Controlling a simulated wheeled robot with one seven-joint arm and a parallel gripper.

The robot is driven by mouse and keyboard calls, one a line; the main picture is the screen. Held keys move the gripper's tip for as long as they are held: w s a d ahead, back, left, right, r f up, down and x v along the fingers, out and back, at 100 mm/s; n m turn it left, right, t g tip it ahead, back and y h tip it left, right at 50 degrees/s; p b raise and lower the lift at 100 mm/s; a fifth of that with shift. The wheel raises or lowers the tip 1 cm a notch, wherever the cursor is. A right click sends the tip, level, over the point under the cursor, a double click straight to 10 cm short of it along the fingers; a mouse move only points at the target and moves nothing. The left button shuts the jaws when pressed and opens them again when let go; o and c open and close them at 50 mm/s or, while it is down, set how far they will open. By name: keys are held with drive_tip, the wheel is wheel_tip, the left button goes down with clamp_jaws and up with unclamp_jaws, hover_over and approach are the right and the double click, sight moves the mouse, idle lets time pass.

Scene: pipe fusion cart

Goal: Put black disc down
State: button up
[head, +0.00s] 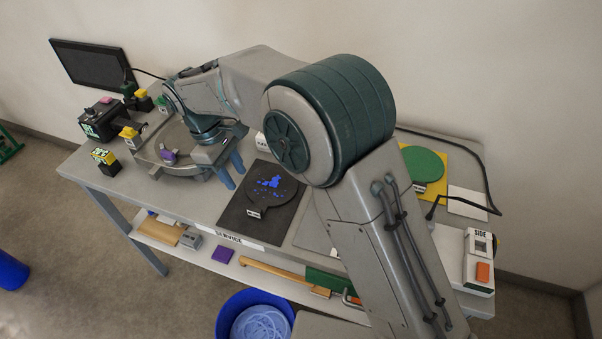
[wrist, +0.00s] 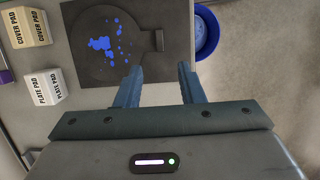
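The black disc (head: 258,190), with blue blotches on its face and a short handle tab, lies flat on a dark square mat (head: 235,222) on the bench. In the wrist view the disc (wrist: 75,50) is beyond my fingertips, with its handle (wrist: 152,40) at the right side of the mat (wrist: 180,15). My gripper (head: 232,171) is open, with nothing between its blue fingers. It is above the bench just left of the mat in the head view. In the wrist view its fingertips (wrist: 158,70) are near the mat's near edge, apart from the disc.
A green disc (head: 424,163) lies on a yellow mat at the right. White pad boxes (wrist: 42,87) stand beside the dark mat. A round grey fixture (head: 170,150) and a black machine (head: 100,120) are at the left. A blue bin (head: 232,318) stands below the bench front.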

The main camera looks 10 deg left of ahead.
drive_tip(key=w+d+r+m+y, duration=0.15)
drive_tip(key=d+r+m, duration=0.3)
drive_tip(key=d, duration=0.75)
drive_tip(key=w+d+r+m+y, duration=0.1)
drive_tip(key=w+d+r+m, duration=0.15)
drive_tip(key=d+r, duration=0.65)
drive_tip(key=s+d+f+m+t, duration=0.2)
drive_tip(key=s+d+m, duration=0.3)
drive_tip(key=d, duration=0.5)
drive_tip(key=s+d+f+m+t, duration=0.1)
drive_tip(key=s+d+f+m, duration=0.1)
drive_tip(key=s+d+m, duration=0.3)
drive_tip(key=s+d, duration=0.3)
drive_tip(key=d, duration=0.3)
drive_tip(key=shift+d+f+t+y, duration=0.15)
drive_tip(key=shift+f+t+y, duration=0.05)
drive_tip(key=shift+t+y, duration=0.2)
